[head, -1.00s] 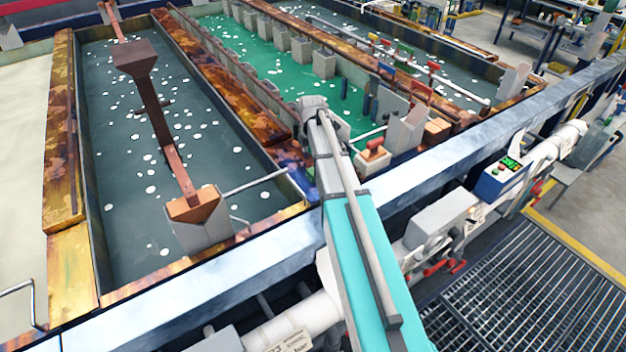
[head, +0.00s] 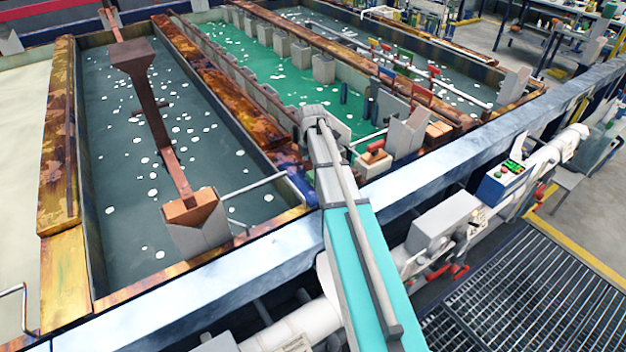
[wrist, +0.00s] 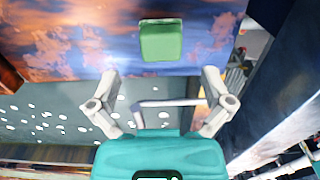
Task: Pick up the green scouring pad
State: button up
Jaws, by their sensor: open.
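The green scouring pad (wrist: 162,42) is a small block in the wrist view, near the top middle. It lies on a stained orange and blue-purple ledge (wrist: 85,35). My gripper (wrist: 162,78) is open and empty, with its two fingers spread wide to the left and right. The pad appears between the lines of the fingers, beyond their tips and not touched by them. In the head view my arm reaches over the tank rim and hides the gripper; I cannot make out the pad there.
A tank of dark liquid (head: 120,190) lies left of my arm, and a green one (head: 250,60) beyond. A thin metal rod (head: 255,184) and a grey block (head: 200,238) stand near it. A box with an orange top (head: 373,163) sits right of my arm.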

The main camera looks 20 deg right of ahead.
aim_at(313, 174)
jog(key=shift+d+f+b, duration=0.2)
jog(key=shift+f+b, duration=1.95)
jog(key=shift+f, duration=0.2)
jog(key=c, duration=1.3)
